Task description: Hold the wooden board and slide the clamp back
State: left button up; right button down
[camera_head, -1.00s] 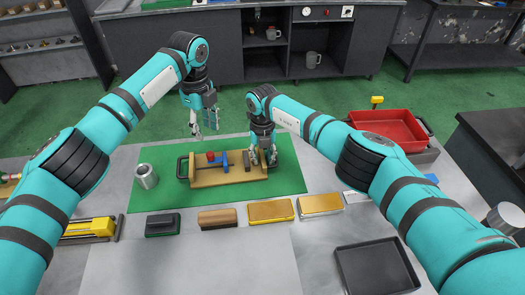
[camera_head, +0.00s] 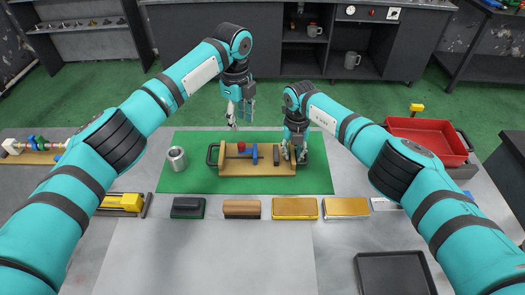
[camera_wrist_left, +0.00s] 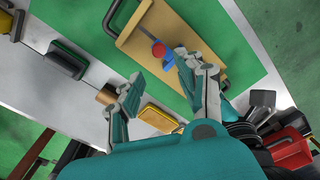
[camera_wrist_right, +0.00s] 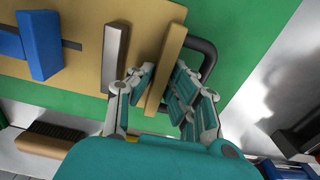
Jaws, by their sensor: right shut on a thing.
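The wooden board (camera_head: 258,169) lies on the green mat, with raised end plates and a black handle at its left end. On it are a blue clamp piece (camera_head: 255,154), a red knob (camera_head: 241,147) and a grey block (camera_head: 276,156). My right gripper (camera_head: 294,155) is shut on the board's right end plate; the right wrist view shows its fingers on both sides of that plate (camera_wrist_right: 170,50). My left gripper (camera_head: 239,117) is raised above the board's far side, empty. In the left wrist view its fingers (camera_wrist_left: 155,85) are spread apart.
A metal cup (camera_head: 177,158) stands left of the board. Along the mat's front edge are a dark block (camera_head: 187,207), a brown brush (camera_head: 242,209) and yellow blocks (camera_head: 295,208). A red tray (camera_head: 425,140) is at the right, a black tray (camera_head: 396,274) at front right.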

aim_at(240, 144)
pick_arm(q)
jog(key=shift+s+a+f+n+t+h, duration=0.1)
jog(key=shift+f+n+t+h, duration=0.25)
jog(key=shift+f+n, duration=2)
jog(key=shift+a+f+n+t+h, duration=0.1)
jog(key=shift+f+n+t, duration=0.65)
jog(key=shift+n, duration=3.1)
jog(key=shift+s+f+n+t+h, duration=0.1)
jog(key=shift+f+n+t+h, duration=0.2)
jog(key=shift+f+n, duration=2.1)
jog(key=shift+r+n, duration=0.7)
jog(key=shift+c, duration=0.2)
grip_shut()
jog(key=shift+a, duration=3.25)
jog(key=shift+o, duration=1.4)
grip_release()
